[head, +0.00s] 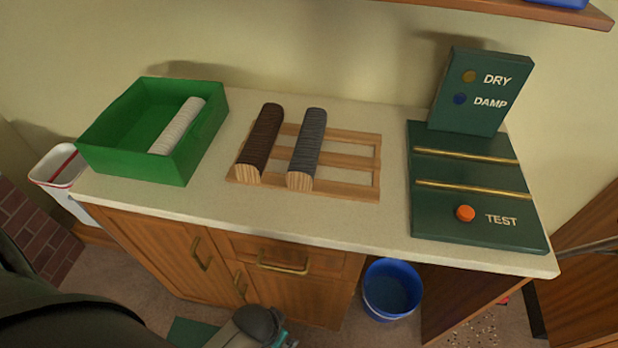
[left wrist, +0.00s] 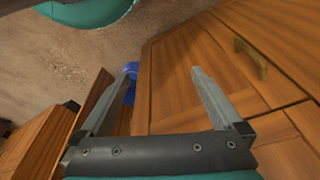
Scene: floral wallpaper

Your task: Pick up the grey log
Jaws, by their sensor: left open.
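The grey log (head: 308,148) lies on a slatted wooden rack (head: 360,160) on the counter, its pale cut end facing the front edge. A dark brown log (head: 262,143) lies beside it on the left, with a gap between them. A white log (head: 178,126) lies in the green box (head: 130,125). In the left wrist view my left gripper (left wrist: 163,72) is open and empty, in front of the wooden cabinet doors and away from the logs. In the head view only part of my left arm shows at the bottom, below the counter. My right gripper is not seen.
A green tester board (head: 470,195) with two brass rails, an orange button and an upright DRY/DAMP sign (head: 482,92) stands at the counter's right. A blue bucket (head: 391,288) is on the floor below. A brass handle (head: 283,264) sticks out of the drawer. The counter's front strip is clear.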

